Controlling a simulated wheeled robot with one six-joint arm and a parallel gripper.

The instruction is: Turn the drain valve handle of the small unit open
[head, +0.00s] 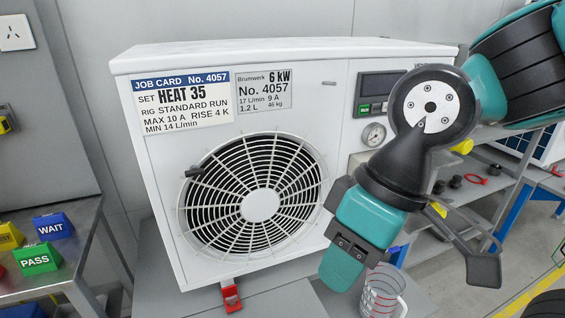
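The small unit (240,65) is a white box with a round fan grille, a job card No. 4057 and a 6 kW plate. I cannot clearly make out its drain valve handle; my arm covers part of the unit's lower right. A red piece (231,296) sits at the unit's bottom front edge, and I cannot tell what it is. My gripper (342,266) hangs at the end of the teal and black arm, in front of the unit's lower right corner.
A clear measuring jug (383,292) with red marks stands below my gripper. A display (377,92) and gauge (373,135) are on the unit's right front. WAIT (53,226) and PASS (37,259) blocks sit on the left table. Shelves (458,188) stand at the right.

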